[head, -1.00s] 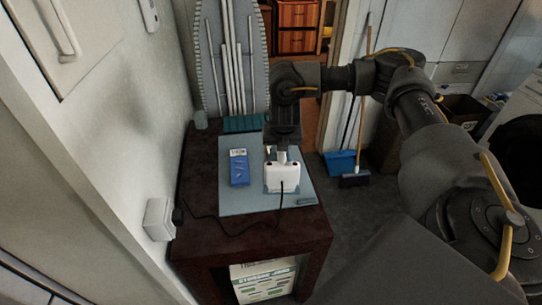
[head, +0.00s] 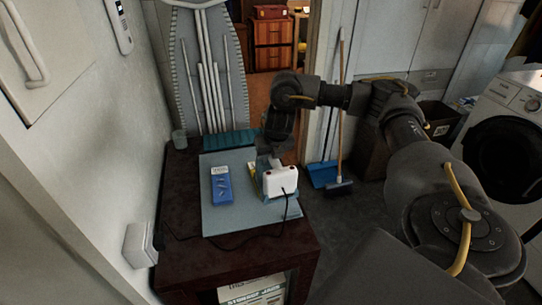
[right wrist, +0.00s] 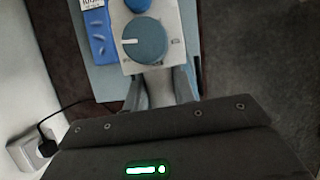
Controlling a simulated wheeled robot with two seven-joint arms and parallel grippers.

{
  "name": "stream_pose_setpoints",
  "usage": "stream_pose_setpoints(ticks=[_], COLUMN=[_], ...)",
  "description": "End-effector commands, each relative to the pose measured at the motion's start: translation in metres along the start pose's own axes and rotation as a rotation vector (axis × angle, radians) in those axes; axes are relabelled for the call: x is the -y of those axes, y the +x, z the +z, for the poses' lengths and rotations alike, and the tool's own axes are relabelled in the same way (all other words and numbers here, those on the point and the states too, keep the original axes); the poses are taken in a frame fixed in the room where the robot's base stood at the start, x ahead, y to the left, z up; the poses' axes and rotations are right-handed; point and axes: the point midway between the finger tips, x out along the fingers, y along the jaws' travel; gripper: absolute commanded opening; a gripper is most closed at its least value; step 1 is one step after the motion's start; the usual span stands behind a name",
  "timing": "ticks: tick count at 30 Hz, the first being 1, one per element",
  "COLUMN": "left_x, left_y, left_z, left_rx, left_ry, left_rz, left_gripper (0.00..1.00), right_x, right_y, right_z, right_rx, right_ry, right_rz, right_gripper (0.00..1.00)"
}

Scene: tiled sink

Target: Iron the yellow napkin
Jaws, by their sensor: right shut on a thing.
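A white iron (head: 281,181) with a black cord is at the right part of a blue-grey mat (head: 237,220) on a dark table. My right gripper (head: 274,160) is shut on the iron from behind. In the right wrist view the gripper (right wrist: 165,88) holds the iron (right wrist: 169,42), whose top has a blue dial. A small strip of the yellow napkin (head: 252,171) shows just left of the iron; the rest is hidden by the iron and gripper. I cannot tell whether the iron touches the napkin. My left gripper is not in view.
A blue packet (head: 221,186) lies on the mat left of the iron; it also shows in the right wrist view (right wrist: 98,30). The cord trails left towards a wall outlet (head: 139,245). A folded ironing board (head: 208,70) stands behind the table.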

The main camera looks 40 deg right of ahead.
Motion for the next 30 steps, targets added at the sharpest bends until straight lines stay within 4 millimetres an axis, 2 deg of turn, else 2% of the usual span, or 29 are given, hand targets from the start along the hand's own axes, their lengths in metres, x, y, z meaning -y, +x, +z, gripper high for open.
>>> stream_pose_setpoints(ticks=[1,6,12,30], left_x=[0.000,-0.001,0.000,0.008], left_y=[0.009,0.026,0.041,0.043], left_z=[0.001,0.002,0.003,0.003], left_rx=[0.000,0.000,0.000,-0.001], left_ry=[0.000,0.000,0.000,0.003], left_rz=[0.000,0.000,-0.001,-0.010], left_gripper=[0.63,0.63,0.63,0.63], right_x=[-0.001,-0.001,-0.001,-0.006], right_y=[0.006,0.020,0.033,0.035], right_z=[-0.001,-0.007,-0.012,-0.016], right_rx=[0.005,0.005,0.005,0.005], right_ry=[0.002,0.002,0.003,0.024], right_rz=[0.003,0.003,0.003,-0.007], right_gripper=[0.00,0.00,0.00,0.00])
